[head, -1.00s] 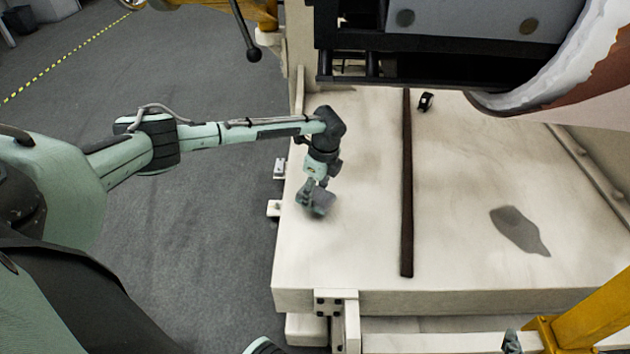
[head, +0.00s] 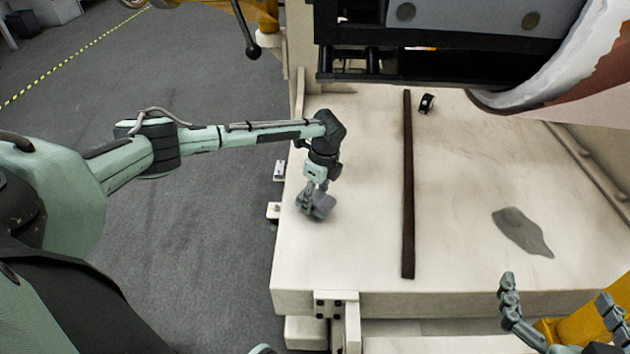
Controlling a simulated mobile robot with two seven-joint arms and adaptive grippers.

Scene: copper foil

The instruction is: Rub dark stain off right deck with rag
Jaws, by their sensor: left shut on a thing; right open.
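The dark grey stain (head: 523,232) lies on the right deck (head: 460,200), the pale surface to the right of a dark brown strip (head: 408,185). My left gripper (head: 316,192) points down over the pale deck left of the strip. It is shut on a small grey bundle, apparently the rag (head: 320,209), low over or on the deck; contact cannot be told. My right gripper (head: 557,295) is at the bottom right, open and empty, with its fingers wide apart, below and apart from the stain in the picture.
A small black object (head: 427,103) sits at the back, right of the strip. Dark machinery (head: 440,65) and a large roll (head: 560,65) overhang the deck's back. A yellow post (head: 597,315) stands at the lower right, behind my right gripper. The deck around the stain is clear.

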